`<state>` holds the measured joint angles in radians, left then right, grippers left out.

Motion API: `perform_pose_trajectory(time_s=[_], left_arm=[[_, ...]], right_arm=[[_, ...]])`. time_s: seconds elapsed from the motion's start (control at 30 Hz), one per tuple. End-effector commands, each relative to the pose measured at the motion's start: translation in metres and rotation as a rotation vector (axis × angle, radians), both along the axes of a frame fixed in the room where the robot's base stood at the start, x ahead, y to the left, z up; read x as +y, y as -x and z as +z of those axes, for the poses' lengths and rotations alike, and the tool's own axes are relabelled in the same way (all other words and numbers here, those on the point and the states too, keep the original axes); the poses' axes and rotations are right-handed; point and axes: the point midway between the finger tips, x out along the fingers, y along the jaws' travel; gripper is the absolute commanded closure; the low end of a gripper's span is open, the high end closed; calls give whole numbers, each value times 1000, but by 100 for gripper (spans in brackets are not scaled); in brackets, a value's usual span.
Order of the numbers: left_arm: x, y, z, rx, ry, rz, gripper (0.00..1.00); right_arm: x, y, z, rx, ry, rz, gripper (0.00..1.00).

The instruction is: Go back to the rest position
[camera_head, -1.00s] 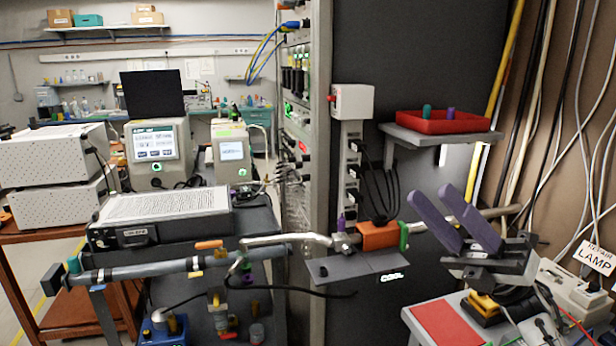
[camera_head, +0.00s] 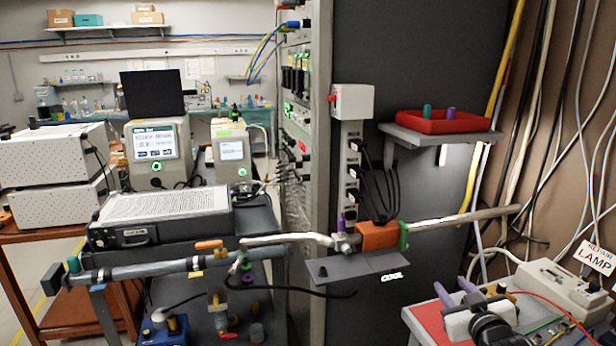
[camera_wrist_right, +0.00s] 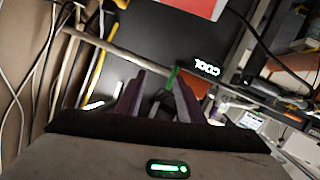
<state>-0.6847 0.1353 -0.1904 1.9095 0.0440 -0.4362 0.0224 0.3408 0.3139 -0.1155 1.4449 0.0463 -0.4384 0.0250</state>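My right gripper (camera_head: 454,288) is low at the right of the head view, over the small white table with the red mat (camera_head: 430,318). Its two purple fingers point up and to the left in that view. In the right wrist view my right gripper (camera_wrist_right: 160,82) shows its fingers apart, with nothing between them. My left gripper is in neither view.
A grey pipe with an orange block (camera_head: 377,236) and a green ring (camera_head: 403,237) runs above a small grey shelf (camera_head: 340,268). A red tray (camera_head: 441,122) stands on a wall shelf. A white box (camera_head: 566,285) and cables lie at the right.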

Motion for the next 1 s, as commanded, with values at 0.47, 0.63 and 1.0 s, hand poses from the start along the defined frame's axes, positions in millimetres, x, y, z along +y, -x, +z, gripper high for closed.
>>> perform_pose_trajectory(time_s=[0.47,0.63,1.0], left_arm=[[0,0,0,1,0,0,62],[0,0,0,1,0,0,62],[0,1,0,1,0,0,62]], right_arm=[[118,249,-215,390,-156,125,65],[148,342,-244,510,-226,135,65],[161,387,-251,568,-260,133,65]])
